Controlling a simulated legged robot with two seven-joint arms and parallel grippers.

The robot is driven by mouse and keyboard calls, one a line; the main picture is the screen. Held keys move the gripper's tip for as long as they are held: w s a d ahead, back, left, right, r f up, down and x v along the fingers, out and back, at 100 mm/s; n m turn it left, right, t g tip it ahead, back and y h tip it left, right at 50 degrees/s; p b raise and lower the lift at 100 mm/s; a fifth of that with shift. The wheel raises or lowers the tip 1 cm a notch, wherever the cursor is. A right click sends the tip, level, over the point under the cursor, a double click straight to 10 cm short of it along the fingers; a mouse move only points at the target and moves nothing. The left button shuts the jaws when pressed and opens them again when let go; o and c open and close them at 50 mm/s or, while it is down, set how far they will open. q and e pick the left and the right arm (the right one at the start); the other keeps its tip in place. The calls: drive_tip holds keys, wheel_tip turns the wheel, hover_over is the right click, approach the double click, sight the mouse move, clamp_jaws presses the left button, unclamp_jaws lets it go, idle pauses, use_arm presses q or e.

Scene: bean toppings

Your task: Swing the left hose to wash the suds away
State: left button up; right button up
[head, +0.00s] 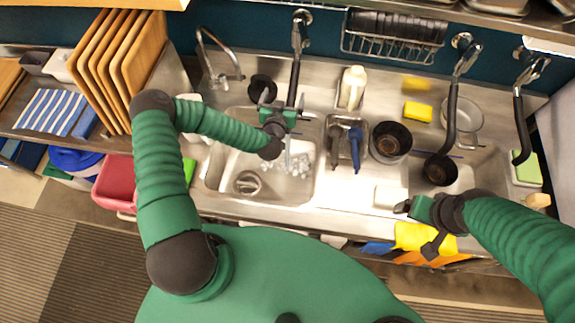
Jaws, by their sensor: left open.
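The left hose (296,72) hangs from the wall over the left sink (213,172), a black handle with a metal top. White suds (296,165) lie in the right part of that sink's basin. My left gripper (283,112) is open at the lower part of the hose, with its fingers beside or around it; I cannot tell if they touch it. My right gripper (408,208) is over the front counter edge near the right sink; whether its fingers are open or shut is unclear.
A soap bottle (352,88), brushes (355,148) and a dark pot (390,142) stand right of the left sink. Another hose (452,110) and a pan (440,170) are at the right sink. A faucet (222,75) stands at the back left, near wooden boards (120,60).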

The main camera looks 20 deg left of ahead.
use_arm(q)
drive_tip(key=shift+s+a, duration=0.2)
drive_tip(key=shift+a, duration=1.75)
drive_tip(key=s+r+p, duration=0.2)
drive_tip(key=s+p, duration=0.1)
drive_tip(key=s, duration=0.5)
drive_tip(key=shift+s+d+r+p, duration=0.15)
drive_tip(key=shift+d+r+p, duration=0.2)
drive_tip(key=shift+p, duration=0.05)
